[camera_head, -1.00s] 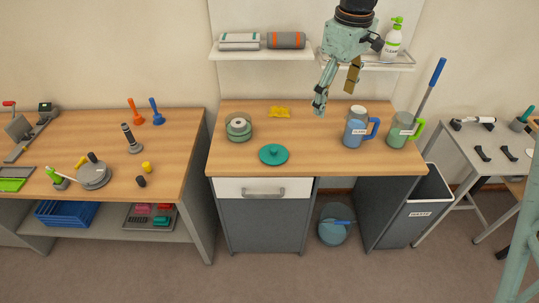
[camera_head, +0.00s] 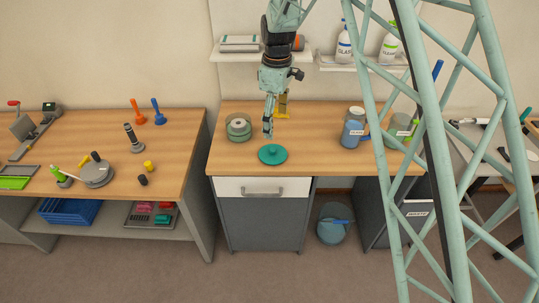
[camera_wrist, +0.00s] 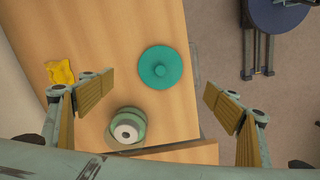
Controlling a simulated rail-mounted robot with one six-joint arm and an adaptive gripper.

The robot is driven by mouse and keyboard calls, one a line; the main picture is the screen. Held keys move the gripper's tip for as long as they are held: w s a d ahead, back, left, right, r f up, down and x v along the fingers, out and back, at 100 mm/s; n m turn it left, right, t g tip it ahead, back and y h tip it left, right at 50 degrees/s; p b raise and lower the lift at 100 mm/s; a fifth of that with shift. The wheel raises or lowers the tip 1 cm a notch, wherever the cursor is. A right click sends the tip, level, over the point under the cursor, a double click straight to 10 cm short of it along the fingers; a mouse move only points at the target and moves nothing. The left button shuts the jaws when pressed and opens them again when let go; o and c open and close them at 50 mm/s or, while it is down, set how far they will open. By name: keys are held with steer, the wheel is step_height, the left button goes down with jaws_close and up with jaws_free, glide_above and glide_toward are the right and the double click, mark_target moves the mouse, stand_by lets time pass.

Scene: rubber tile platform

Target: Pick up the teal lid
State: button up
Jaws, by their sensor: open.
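The teal lid (camera_head: 272,154) is a flat round disc with a small knob on top. It lies near the front edge of the wooden-topped cabinet. In the wrist view the lid (camera_wrist: 160,67) shows between the spread fingers, a little beyond the fingertips. My gripper (camera_head: 275,121) is above the cabinet top, pointing down, just behind and above the lid in the picture. In the wrist view my gripper (camera_wrist: 155,100) is open and empty, apart from the lid.
A green round container (camera_head: 238,127) with a white centre stands left of the lid. A yellow item (camera_head: 281,112) lies behind. A shelf (camera_head: 240,56) is above.

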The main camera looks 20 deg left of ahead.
steer(key=shift+a+f, duration=0.4)
steer(key=shift+a, duration=0.05)
steer(key=shift+f, duration=0.1)
glide_above(273, 149)
steer(key=shift+s+f, duration=0.1)
steer(key=shift+f, duration=4.15)
steer(key=shift+f, duration=2.6)
steer(key=shift+c, duration=0.3)
